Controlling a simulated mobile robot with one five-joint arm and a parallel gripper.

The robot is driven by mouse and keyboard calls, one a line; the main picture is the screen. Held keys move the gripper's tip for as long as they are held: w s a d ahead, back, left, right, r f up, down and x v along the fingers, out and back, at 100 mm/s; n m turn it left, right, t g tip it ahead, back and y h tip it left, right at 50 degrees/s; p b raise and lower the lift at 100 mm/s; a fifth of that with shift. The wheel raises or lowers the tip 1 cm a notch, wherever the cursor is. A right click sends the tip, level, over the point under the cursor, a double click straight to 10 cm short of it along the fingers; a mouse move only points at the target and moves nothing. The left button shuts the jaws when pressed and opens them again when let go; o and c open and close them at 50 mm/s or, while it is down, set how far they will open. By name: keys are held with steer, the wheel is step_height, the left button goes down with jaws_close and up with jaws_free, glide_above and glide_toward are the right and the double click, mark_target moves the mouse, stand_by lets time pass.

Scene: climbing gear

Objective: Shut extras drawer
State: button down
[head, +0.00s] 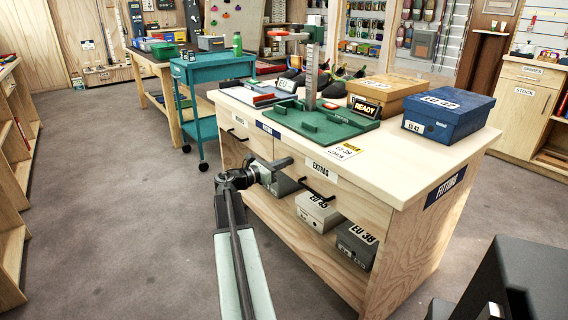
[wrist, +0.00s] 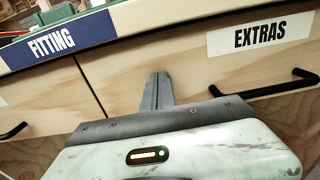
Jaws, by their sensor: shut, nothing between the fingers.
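The extras drawer (head: 345,192) is in the front of the fitting bench, right of a second drawer. Its white EXTRAS label (head: 328,171) and black bar handle (head: 318,194) show in the head view. In the wrist view, the EXTRAS label (wrist: 261,34) is at upper right and the handle (wrist: 270,91) at right. The drawer front looks close to flush; any small gap is hard to tell. My gripper (head: 287,162) is shut and empty at the left part of this drawer front. Its fingers (wrist: 157,90) point at the wood, left of the handle; contact cannot be told.
The bench top (head: 400,165) holds a green measuring device (head: 325,122), a tan box (head: 388,92) and a blue box (head: 448,115). Grey shoe boxes (head: 318,212) sit on the shelf below. A teal cart (head: 210,75) stands behind left. The floor (head: 110,220) at left is clear.

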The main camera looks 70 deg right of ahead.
steer(key=v, duration=1.4)
steer(key=w+a+n+t+h, duration=0.15)
steer(key=w+a+t, duration=0.25)
steer(key=w+a, duration=0.6)
steer(key=w+a+f+t+y+p, duration=0.1)
steer(key=w+a+f+y, duration=0.15)
steer(key=a, duration=0.35)
steer(key=w+a+f+t+y, duration=0.1)
steer(key=w+a+f+t, duration=0.15)
steer(key=w+a, duration=0.2)
steer(key=w+a+f+t+y+p, duration=0.1)
steer(key=w+a+f, duration=0.1)
steer(key=a+f, duration=0.3)
steer(key=s+a+f+m+y, duration=0.1)
steer(key=a+f+m+y, duration=0.35)
steer(key=a, duration=0.65)
steer(key=s+a+f+m+y, duration=0.1)
steer(key=a+f+m+y, duration=0.3)
steer(key=a, duration=0.7)
steer(key=s+a+f+m+y, duration=0.1)
steer(key=a+f+m+y, duration=0.3)
steer(key=a, duration=0.7)
step_height(320, 180, up, 39)
steer(key=m+p, duration=0.1)
steer(key=p, duration=3.7)
steer(key=shift+w+a+r, duration=0.15)
steer(key=shift+w+a, duration=0.1)
